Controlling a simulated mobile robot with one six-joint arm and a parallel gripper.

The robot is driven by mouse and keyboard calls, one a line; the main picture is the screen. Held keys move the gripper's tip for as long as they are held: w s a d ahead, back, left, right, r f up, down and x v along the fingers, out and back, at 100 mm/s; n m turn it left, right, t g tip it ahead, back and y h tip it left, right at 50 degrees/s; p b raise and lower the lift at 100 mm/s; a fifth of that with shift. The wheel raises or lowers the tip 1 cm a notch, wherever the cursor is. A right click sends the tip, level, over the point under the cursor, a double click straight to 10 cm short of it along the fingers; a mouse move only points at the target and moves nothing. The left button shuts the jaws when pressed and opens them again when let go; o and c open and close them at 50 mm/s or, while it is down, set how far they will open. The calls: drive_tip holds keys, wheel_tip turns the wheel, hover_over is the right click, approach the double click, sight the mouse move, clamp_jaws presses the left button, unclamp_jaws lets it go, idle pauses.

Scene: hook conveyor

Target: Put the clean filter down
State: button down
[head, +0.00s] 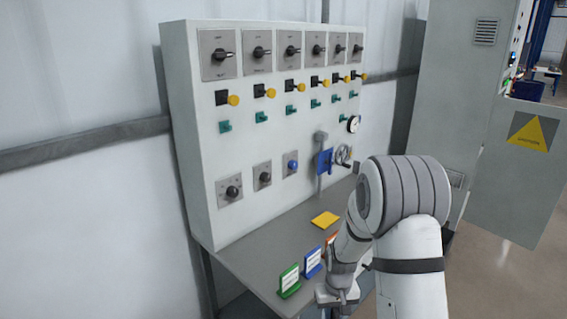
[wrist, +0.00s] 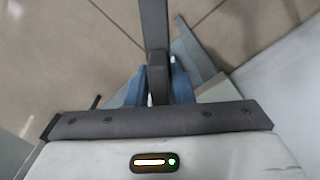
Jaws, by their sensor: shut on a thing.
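My gripper (head: 338,294) is low at the front of the grey bench, beside the small signs. It is partly hidden at the bottom of the head view.
The grey bench (head: 262,254) carries a yellow pad (head: 325,219) and green (head: 289,281), blue (head: 312,262) and orange (head: 331,243) signs. A cabinet (head: 455,90) is at right.

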drive_tip(key=f, duration=0.1)
drive_tip(key=f+m+b, duration=0.1)
drive_tip(key=f+b, duration=0.1)
drive_tip(key=shift+s+d, duration=0.1)
drive_tip(key=shift+d, duration=0.2)
drive_tip(key=shift+f+b, duration=0.3)
drive_tip(key=shift+d, duration=0.2)
